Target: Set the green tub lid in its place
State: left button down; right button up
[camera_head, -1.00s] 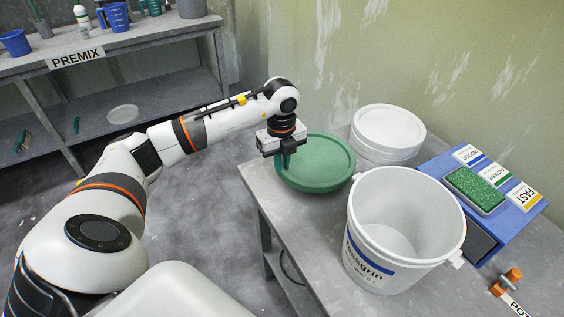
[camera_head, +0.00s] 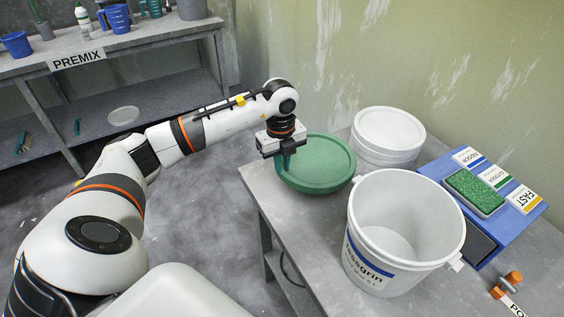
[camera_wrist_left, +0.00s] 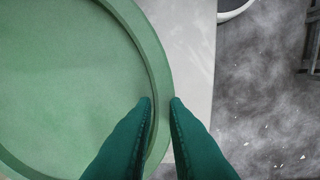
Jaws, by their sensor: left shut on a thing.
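The green tub lid (camera_head: 318,165) is a round disc with a raised rim, at the left corner of the grey table (camera_head: 268,186), beside the open white bucket. My left gripper (camera_head: 284,160) is shut on the lid's near-left rim. In the left wrist view the lid (camera_wrist_left: 70,90) fills the left side, and the green fingers (camera_wrist_left: 162,100) pinch its rim. I cannot tell whether the lid touches the table. The open white tub (camera_head: 390,262) stands upright to the right of the lid and looks empty. My right gripper is not in view.
A lidded white tub (camera_head: 388,132) stands behind the lid, near the wall. A blue box (camera_head: 500,222) with labels and a green sponge-like pad (camera_head: 474,191) is at right. An orange-handled thing (camera_head: 510,282) lies at front right. A shelf (camera_head: 100,52) marked PREMIX stands far left.

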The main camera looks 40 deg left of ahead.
pick_arm(q)
notch_tip(320, 180, up, 16)
jog(key=p, duration=1.1)
jog(key=shift+f, duration=0.25)
